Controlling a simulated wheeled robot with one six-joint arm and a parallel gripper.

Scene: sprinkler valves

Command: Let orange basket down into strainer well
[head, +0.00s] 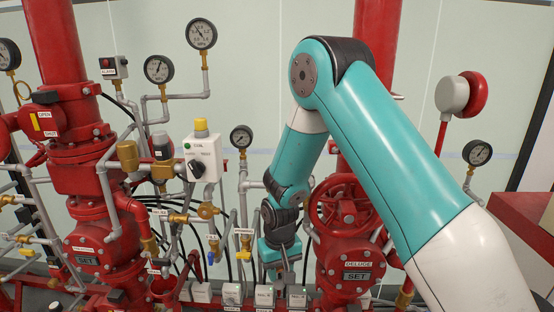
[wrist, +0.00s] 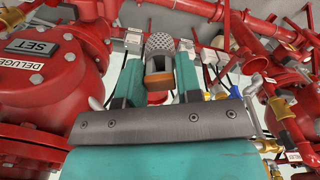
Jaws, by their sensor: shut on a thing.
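My gripper (head: 283,272) points down among the pipes, low in the middle of the head view. In the wrist view my gripper (wrist: 158,75) has its two teal fingers on either side of the orange basket (wrist: 157,84), shut on it. The basket has an orange block nearest the camera and a grey perforated mesh end beyond it. In the head view I cannot make out the basket at the gripper.
A red deluge valve with a handwheel (head: 341,205) stands close to the right of my gripper. Another large red valve (head: 100,250) stands at the left. Several small labelled boxes (head: 265,295) line the bottom.

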